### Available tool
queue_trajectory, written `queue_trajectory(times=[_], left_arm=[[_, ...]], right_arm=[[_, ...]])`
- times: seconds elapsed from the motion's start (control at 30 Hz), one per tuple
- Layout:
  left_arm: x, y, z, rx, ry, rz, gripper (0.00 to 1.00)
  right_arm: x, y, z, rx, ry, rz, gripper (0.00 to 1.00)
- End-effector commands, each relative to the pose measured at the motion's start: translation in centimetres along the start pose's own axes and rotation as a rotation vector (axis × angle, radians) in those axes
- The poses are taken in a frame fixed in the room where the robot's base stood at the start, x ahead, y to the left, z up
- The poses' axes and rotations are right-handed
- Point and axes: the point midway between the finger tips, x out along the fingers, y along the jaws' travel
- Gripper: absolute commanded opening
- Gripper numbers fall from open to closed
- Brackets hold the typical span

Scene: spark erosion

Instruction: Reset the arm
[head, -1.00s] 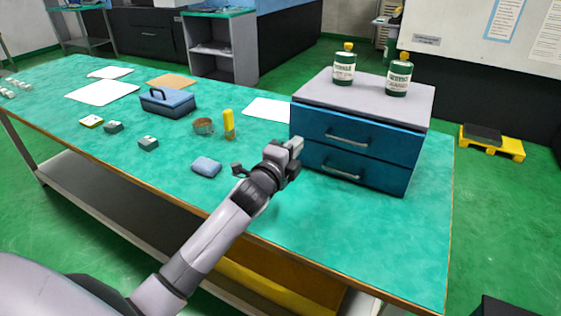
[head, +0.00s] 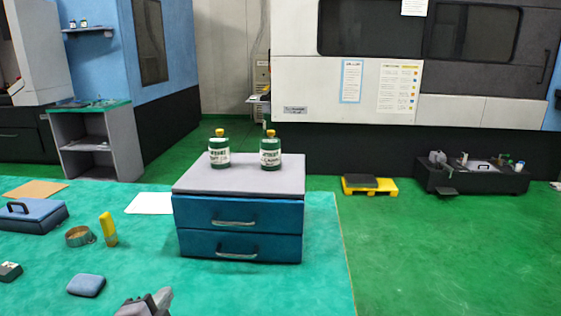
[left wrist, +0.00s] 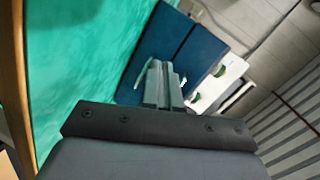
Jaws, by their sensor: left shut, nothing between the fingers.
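My left gripper (head: 146,303) shows at the bottom edge of the head view, in front of the blue drawer unit and right of a blue sponge-like block. It is shut and empty. In the left wrist view its closed fingers (left wrist: 163,85) point toward the drawer unit, with nothing between them. The drawer unit (head: 240,235) has a grey top and two blue drawers, both closed. My right gripper is in neither view.
Two green bottles (head: 219,152) (head: 270,154) stand on the drawer unit. The green table (head: 325,270) also holds a blue toolbox (head: 32,216), a round tin (head: 79,236), a yellow object (head: 108,229), the blue block (head: 86,285) and a white sheet (head: 150,203). Open floor lies right.

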Motion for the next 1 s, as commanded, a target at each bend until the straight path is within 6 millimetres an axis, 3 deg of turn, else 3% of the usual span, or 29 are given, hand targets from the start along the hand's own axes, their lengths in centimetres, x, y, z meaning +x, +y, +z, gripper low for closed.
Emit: queue_trajectory(times=[0.1, 0.3, 0.5, 0.73, 0.77, 1.0], left_arm=[[-4.0, 4.8, 1.7, -0.243, -0.115, 0.182, 0.00], [-11.1, 10.8, 3.5, -0.577, -0.334, 0.426, 0.00], [-17.6, 14.3, 4.2, -0.800, -0.542, 0.590, 0.00], [-24.3, 16.5, 4.4, -0.974, -0.763, 0.722, 0.00], [-24.7, 16.6, 4.4, -0.989, -0.780, 0.730, 0.00], [-21.8, 17.5, 3.9, -1.011, -0.661, 0.670, 0.00]], right_arm=[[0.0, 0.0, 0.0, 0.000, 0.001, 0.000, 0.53], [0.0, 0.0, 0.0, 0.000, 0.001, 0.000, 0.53], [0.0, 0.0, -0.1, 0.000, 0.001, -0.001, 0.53], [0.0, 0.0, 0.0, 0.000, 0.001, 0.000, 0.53], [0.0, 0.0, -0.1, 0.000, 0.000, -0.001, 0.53], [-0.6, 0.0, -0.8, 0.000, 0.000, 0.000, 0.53]])
